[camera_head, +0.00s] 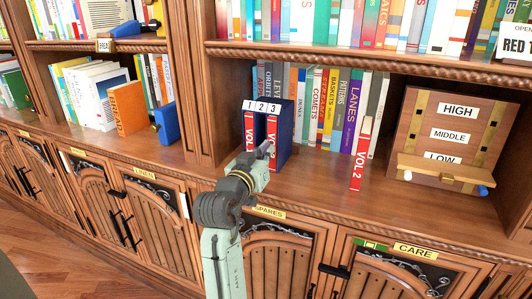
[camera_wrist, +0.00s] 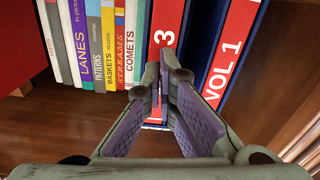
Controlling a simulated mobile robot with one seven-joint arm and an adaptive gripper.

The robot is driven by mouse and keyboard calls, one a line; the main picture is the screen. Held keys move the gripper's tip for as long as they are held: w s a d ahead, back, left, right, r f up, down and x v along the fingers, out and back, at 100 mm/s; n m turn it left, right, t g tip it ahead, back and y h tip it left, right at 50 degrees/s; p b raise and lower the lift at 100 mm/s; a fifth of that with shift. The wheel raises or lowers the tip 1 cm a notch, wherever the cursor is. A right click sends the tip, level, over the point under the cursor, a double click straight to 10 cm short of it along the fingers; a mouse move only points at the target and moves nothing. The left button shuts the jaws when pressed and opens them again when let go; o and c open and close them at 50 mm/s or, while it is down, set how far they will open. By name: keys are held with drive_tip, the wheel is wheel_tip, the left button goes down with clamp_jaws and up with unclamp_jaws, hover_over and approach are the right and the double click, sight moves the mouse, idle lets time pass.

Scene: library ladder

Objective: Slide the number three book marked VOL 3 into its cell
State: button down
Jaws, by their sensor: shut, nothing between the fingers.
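The VOL 3 book (camera_head: 272,128), with a red spine, stands upright in the cell under label 3 of the blue holder (camera_head: 287,130). In the wrist view its spine (camera_wrist: 168,22) shows a white 3. I cannot tell its exact depth. The VOL 1 book (camera_head: 249,133) stands in cell 1; it also shows in the wrist view (camera_wrist: 228,55). The middle cell between them looks empty. My gripper (camera_head: 268,150) is shut and empty in front of the VOL 3 spine. Its fingertips (camera_wrist: 163,84) overlap the lower spine in view; contact is unclear.
The red VOL 2 book (camera_head: 359,160) stands apart to the right of the holder. A row of books (camera_head: 328,110) is behind. A wooden HIGH/MIDDLE/LOW board (camera_head: 440,112) stands further right. Bare shelf (camera_head: 320,180) lies between the holder and VOL 2.

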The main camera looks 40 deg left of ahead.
drive_tip(key=shift+w+a, duration=0.1)
drive_tip(key=shift+w, duration=0.3)
